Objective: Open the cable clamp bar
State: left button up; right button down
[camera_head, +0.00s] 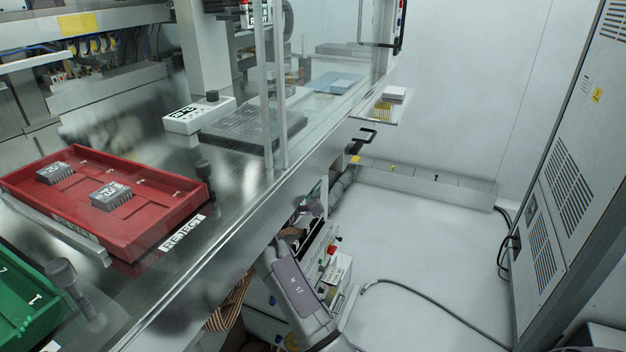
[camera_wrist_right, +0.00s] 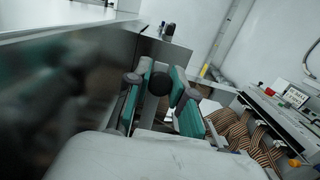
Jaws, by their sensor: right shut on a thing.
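My right gripper (camera_wrist_right: 156,92) has its two green-padded fingers on either side of a dark round knob (camera_wrist_right: 160,83) and is shut on it. In the head view the right gripper (camera_head: 312,207) is small and partly hidden, low beside the front edge of the machine's deck. The cable clamp bar cannot be made out clearly; whether the knob belongs to it cannot be told. Striped ribbon cables (camera_wrist_right: 245,140) hang to the right of the fingers in the wrist view, and also show below the deck in the head view (camera_head: 230,303). My left gripper is not in view.
A red tray (camera_head: 140,235) and a green tray (camera_head: 22,318) are on the metal deck, left of the arm. A black handle (camera_head: 366,134) juts out beyond the gripper. A cable (camera_head: 430,310) lies on the open floor, and a grey cabinet (camera_head: 570,150) stands at right.

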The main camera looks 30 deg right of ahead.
jog(key=c, duration=1.3)
grip_release()
jog(key=shift+o, duration=0.2)
jog(key=shift+w, duration=0.1)
jog(key=v, duration=0.7)
jog(key=shift+a, duration=0.2)
jog(key=shift+f, duration=0.1)
